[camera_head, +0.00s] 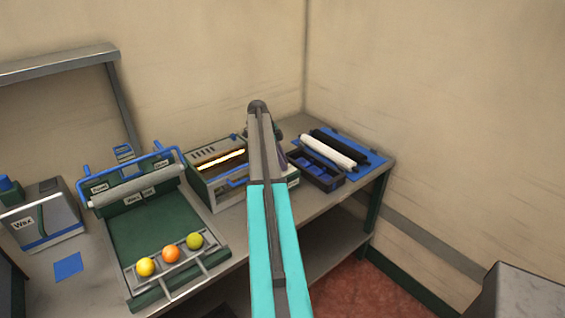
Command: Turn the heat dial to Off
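A grey heater box (206,190) with a glowing orange slot stands on the bench, left of my arm. I cannot make out a heat dial; the right part of the box is hidden behind my arm. My arm rises from the bottom middle, teal below and grey above, up to a dark rounded joint. A dark shape shows just right of the arm by the heater; I cannot tell whether it is part of my gripper. The fingers are hidden, so their opening does not show.
A green roller station (150,234) has yellow, orange and green-yellow fruit on its front rack. A wax box (60,212) and blue square (68,265) are at left. A blue tray (373,158) with white and black rollers lies right. A grey block (520,295) is lower right.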

